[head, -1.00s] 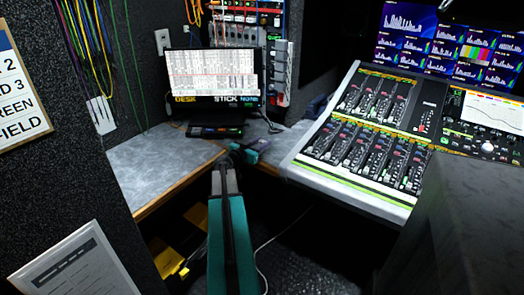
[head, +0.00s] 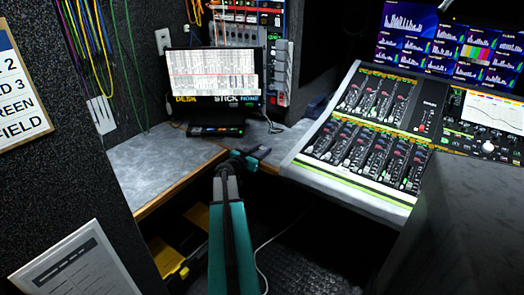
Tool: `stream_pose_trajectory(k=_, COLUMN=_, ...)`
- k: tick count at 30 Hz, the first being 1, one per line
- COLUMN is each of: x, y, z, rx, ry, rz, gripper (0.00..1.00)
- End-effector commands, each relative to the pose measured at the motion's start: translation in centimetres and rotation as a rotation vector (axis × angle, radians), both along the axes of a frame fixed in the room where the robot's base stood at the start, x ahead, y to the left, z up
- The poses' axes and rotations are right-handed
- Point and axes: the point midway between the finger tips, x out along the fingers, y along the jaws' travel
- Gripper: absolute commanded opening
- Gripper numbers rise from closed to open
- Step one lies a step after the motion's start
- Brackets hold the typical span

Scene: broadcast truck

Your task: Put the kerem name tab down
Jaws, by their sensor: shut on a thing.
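My gripper (head: 250,157) is small in the head view, at the end of my teal and grey arm, by the inner corner of the desk. It is shut on a small dark purple piece (head: 262,152), which I take to be the kerem name tab; no lettering on it can be read. My gripper's jaws hide part of it. The grey desk top (head: 160,160) lies to the left and behind. I cannot tell whether the piece touches the desk or is just above it.
A monitor (head: 213,75) marked DESK, STICK and NONE stands behind, with a flat black device (head: 215,131) before it. A mixing console (head: 365,135) fills the right. The desk's left part is clear. A cable hangs below, and yellow cases (head: 167,258) sit under the desk.

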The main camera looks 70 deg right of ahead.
Motion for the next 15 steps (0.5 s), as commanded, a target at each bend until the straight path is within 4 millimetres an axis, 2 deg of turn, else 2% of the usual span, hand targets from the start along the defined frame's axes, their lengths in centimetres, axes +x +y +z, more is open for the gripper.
stream_pose_trajectory(k=7, x=-0.06, y=-0.04, z=-0.31, rx=0.0, ry=0.0, rz=-0.001, gripper=0.11)
stream_pose_trajectory(k=8, x=-0.06, y=-0.04, z=-0.27, rx=0.0, ry=0.0, rz=-0.001, gripper=0.34)
stream_pose_trajectory(k=11, x=-0.05, y=-0.04, z=-0.21, rx=0.0, ry=0.0, rz=-0.001, gripper=0.5)
stream_pose_trajectory(k=15, x=-0.05, y=-0.04, z=-0.22, rx=0.0, ry=0.0, rz=-0.001, gripper=0.51)
